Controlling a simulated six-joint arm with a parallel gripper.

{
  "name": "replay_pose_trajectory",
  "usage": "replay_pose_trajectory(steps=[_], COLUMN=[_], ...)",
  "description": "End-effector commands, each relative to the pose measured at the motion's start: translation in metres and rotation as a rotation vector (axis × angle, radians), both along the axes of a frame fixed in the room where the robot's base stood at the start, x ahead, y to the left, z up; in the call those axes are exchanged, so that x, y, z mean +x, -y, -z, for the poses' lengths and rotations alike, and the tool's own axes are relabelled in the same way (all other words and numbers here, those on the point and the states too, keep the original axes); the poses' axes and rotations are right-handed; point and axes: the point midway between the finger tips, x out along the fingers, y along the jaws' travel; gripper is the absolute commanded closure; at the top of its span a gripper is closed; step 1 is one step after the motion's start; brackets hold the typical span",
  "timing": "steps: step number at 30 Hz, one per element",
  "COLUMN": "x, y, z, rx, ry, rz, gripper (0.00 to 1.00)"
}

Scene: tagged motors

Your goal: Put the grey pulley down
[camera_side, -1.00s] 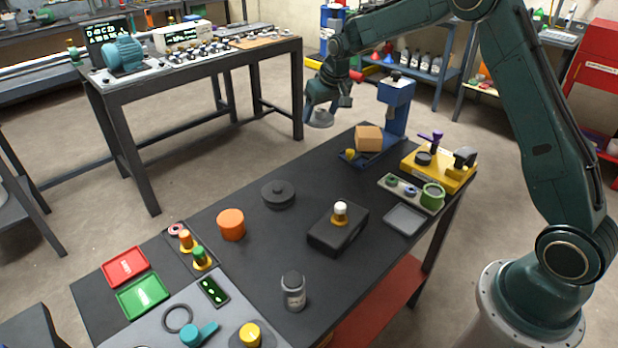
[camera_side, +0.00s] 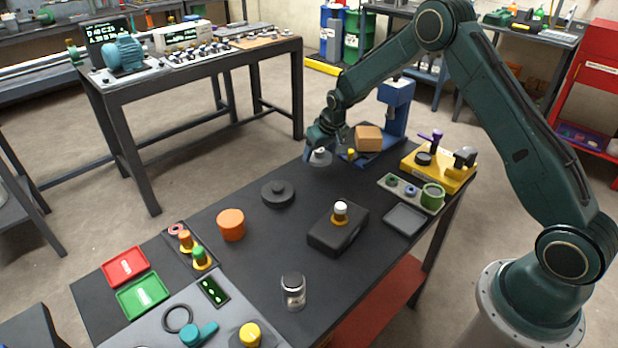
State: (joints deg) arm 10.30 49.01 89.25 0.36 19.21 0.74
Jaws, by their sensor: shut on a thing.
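The grey pulley (camera_side: 320,158) is a small round grey piece at the end of my arm, near the back of the dark workbench (camera_side: 262,248). My gripper (camera_side: 319,148) is shut on it from above. The pulley is close to the bench's back left edge, in front of the blue press. I cannot tell whether it touches the bench top. The gripper fingers are small and partly merge with the dark green wrist.
A blue press (camera_side: 394,108) with a tan block (camera_side: 368,138) stands just right of the gripper. A black round knobbed part (camera_side: 278,193), an orange cylinder (camera_side: 231,224) and a black box (camera_side: 338,228) stand nearer. Bare bench lies between the pulley and the black box.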

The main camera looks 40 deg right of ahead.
Motion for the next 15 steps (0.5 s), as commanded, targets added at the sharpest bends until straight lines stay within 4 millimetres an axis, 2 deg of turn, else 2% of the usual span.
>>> replay_pose_trajectory(steps=[9, 15], x=[0.000, 0.000], y=[0.000, 0.000], z=[0.032, 0.042], rx=[0.000, 0.000], ry=[-0.002, 0.000], rz=[0.000, 0.000], gripper=[0.60, 0.60])
